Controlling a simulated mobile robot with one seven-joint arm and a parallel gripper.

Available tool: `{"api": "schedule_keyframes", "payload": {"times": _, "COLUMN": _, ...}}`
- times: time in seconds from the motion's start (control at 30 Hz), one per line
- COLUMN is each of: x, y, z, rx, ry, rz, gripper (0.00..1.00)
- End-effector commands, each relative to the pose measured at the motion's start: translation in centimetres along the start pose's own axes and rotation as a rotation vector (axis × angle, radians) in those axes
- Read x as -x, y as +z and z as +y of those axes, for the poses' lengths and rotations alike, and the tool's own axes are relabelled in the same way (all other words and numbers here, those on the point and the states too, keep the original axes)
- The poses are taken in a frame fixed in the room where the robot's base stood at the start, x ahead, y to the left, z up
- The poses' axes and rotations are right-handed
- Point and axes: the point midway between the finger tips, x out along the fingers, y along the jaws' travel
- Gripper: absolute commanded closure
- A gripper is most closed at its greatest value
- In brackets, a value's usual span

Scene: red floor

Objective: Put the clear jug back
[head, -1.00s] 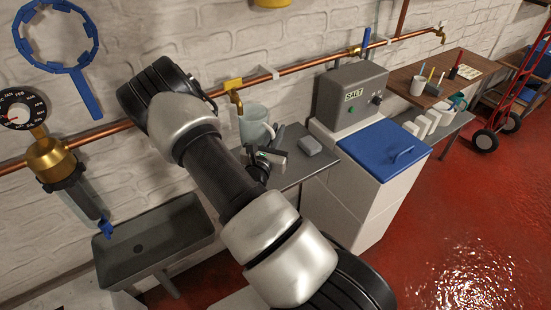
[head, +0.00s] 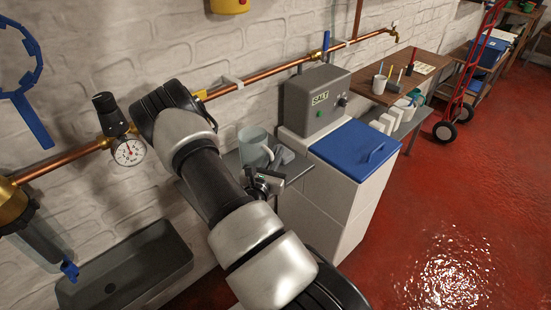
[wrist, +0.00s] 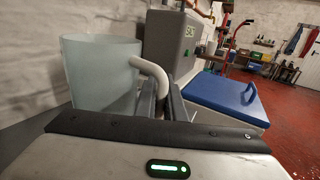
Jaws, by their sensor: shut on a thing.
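The clear jug (head: 254,147) is a pale, see-through vessel with a light handle. It appears upright at the grey shelf (head: 299,168) along the wall. In the wrist view the jug (wrist: 101,75) fills the left side, and its handle (wrist: 152,68) curves down between my fingers. My gripper (head: 267,183) is shut on the handle; in the wrist view the fingers (wrist: 162,104) show beside it. My arm hides part of the shelf, and I cannot tell whether the jug's base touches it.
Right of the jug stand a grey SALT box (head: 317,100) and a white cabinet with a blue lid (head: 352,148). A copper pipe (head: 262,78) runs above. A dark sink (head: 125,271) is at left.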

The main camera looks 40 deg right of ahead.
Motion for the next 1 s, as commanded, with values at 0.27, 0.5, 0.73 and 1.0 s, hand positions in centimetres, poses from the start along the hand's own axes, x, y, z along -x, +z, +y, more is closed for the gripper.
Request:
{"api": "schedule_keyframes", "payload": {"times": 0.27, "x": 0.0, "y": -0.9, "z": 0.0, "rx": -0.001, "ry": -0.001, "rz": -0.001, "gripper": 1.0}}
{"api": "schedule_keyframes", "payload": {"times": 0.5, "x": 0.0, "y": -1.2, "z": 0.0, "rx": -0.001, "ry": -0.001, "rz": -0.001, "gripper": 0.79}}
{"api": "schedule_keyframes", "payload": {"times": 0.73, "x": 0.0, "y": -1.2, "z": 0.0, "rx": -0.001, "ry": 0.0, "rz": 0.0, "gripper": 0.72}}
{"api": "schedule_keyframes", "payload": {"times": 1.0, "x": 1.3, "y": -1.0, "z": 0.1, "rx": 0.0, "ry": 0.002, "rz": 0.003, "gripper": 0.72}}
